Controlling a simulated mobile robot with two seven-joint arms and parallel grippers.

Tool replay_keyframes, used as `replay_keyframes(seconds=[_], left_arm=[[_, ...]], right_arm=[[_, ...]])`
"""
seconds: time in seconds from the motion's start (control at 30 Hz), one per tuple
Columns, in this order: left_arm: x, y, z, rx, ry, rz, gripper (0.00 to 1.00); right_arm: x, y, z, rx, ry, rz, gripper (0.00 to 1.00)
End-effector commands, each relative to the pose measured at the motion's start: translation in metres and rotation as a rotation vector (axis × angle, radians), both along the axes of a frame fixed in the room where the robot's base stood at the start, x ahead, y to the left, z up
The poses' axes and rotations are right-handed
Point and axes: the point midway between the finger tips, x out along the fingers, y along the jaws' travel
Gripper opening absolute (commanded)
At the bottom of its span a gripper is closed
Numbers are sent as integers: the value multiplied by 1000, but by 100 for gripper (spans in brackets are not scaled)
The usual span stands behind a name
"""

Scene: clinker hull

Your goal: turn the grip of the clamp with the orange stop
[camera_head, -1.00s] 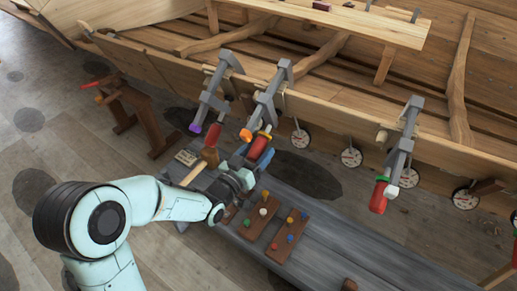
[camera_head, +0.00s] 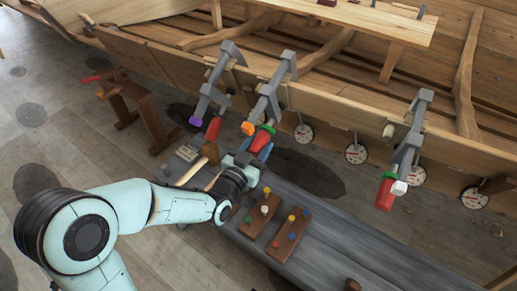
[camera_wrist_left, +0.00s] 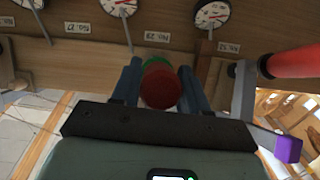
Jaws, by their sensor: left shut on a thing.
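The clamp with the orange stop (camera_head: 247,128) is the middle one of three grey clamps on the hull's edge. Its red grip (camera_head: 262,140) hangs below the frame, with a green collar (camera_head: 267,128) at its upper end. My left gripper (camera_head: 255,154) is at the lower end of this grip. In the left wrist view the grip (camera_wrist_left: 160,88) shows end-on between my two fingers, with the green collar (camera_wrist_left: 156,62) behind it. The fingers are shut on the grip and hide its sides. My right gripper is not in view.
The clamp with the purple stop (camera_head: 196,121) is close on the left, its red grip (camera_head: 213,129) near my gripper. A third clamp (camera_head: 408,147) with a white stop is farther right. A grey bench (camera_head: 345,240) holding peg boards and a mallet lies below. Round dials hang along the hull.

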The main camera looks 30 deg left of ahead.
Motion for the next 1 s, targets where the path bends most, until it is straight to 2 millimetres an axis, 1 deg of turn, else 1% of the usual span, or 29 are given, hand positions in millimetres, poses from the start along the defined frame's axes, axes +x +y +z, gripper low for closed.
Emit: replay_keyframes(seconds=[0.1, 0.4, 0.63, 0.97, 1.0], left_arm=[[0, -1, -1, 71, -1, 24, 13], [0, 0, 0, 198, 1, 72, 13], [0, 0, 1, 230, 0, 83, 13], [0, 0, 2, 231, -1, 84, 13], [0, 0, 2, 231, -1, 84, 57]], right_arm=[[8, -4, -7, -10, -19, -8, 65], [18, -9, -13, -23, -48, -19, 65], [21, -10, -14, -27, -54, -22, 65], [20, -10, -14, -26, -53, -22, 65], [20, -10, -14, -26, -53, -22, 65]])
